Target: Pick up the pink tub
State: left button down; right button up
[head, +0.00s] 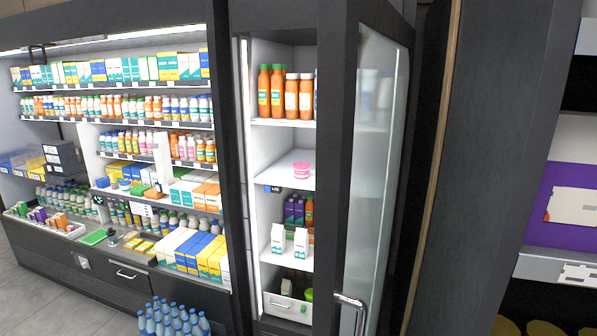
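The pink tub (301,169) is small and round, with a pale band around its middle. It stands on the second shelf (283,180) from the top inside a narrow fridge cabinet, with nothing else visible on that shelf. The cabinet's glass door (376,170) with its dark frame and a metal handle (350,303) stands at the right of the opening. Neither of my grippers is in view.
Orange bottles (277,92) stand on the shelf above the tub. White cartons (278,238) and dark bottles are below it. A long stocked shelf unit (126,101) fills the left. Blue-capped water bottles (170,318) stand low in front. A dark panel (478,168) rises at right.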

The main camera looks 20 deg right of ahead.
aim_at(301, 170)
jog(key=i+j+u, duration=0.25)
jog(key=i, duration=0.4)
jog(key=i+u, duration=0.3)
jog(key=i, duration=0.35)
jog(key=i+l+z, duration=0.1)
jog(key=i+z, duration=0.2)
jog(key=z, duration=0.2)
jog(key=i+z, duration=0.65)
jog(key=z, duration=0.3)
